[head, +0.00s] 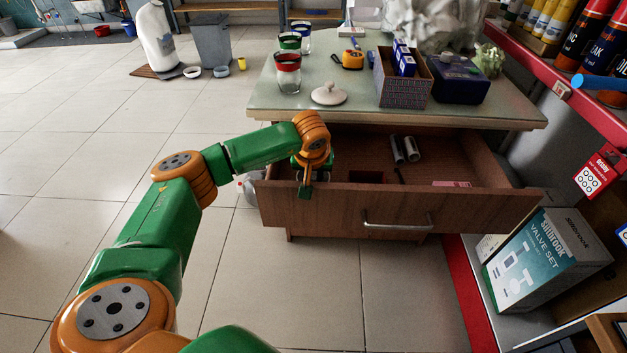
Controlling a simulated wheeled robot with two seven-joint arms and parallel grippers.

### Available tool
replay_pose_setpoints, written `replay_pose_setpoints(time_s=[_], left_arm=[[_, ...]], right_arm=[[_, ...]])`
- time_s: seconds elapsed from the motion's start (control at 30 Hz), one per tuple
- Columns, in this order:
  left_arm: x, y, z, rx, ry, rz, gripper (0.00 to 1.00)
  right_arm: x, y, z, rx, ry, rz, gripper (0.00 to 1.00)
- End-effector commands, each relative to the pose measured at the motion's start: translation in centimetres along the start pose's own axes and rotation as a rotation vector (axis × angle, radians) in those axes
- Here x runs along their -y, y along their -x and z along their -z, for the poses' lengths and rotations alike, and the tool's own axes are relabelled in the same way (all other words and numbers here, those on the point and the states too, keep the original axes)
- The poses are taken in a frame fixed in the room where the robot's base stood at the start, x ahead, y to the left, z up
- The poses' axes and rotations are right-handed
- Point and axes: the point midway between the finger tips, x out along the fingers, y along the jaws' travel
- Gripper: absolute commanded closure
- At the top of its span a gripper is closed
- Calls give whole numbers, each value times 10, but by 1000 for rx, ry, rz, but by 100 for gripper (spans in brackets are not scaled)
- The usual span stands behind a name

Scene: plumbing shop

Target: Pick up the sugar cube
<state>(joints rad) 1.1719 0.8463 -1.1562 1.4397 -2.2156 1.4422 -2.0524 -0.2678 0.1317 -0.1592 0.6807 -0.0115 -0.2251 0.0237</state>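I cannot make out a sugar cube in the head view. My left gripper (306,188) points down at the left end of an open wooden drawer (345,207), at its front edge. Its fingers are small and partly hidden, so I cannot tell whether they are open or shut, or whether anything is between them. Part of the drawer's inside is hidden behind my gripper and the front panel. My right gripper is not in view.
The drawer holds two grey cylinders (404,149) and a pink item (452,184). On the table (262,95) above stand glasses (288,73), a white lid (328,94), a tape measure (350,60) and a patterned box (402,88). A red-edged shelf (535,60) is at right. The left floor is mostly clear.

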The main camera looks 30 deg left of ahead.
Motion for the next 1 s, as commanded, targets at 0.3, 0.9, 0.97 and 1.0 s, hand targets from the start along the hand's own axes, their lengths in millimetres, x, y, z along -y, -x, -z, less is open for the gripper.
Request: replay_pose_setpoints(time_s=[0.3, 0.9, 0.97, 1.0], left_arm=[[0, 0, 0, 0, 1, 0, 100], [55, 96, 29, -5, 5, 2, 100], [76, 102, 26, -3, 6, 5, 100], [88, 108, 26, -2, 7, 5, 100]], right_arm=[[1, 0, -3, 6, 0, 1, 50], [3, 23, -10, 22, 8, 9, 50], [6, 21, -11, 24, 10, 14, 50], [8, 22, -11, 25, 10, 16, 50]])
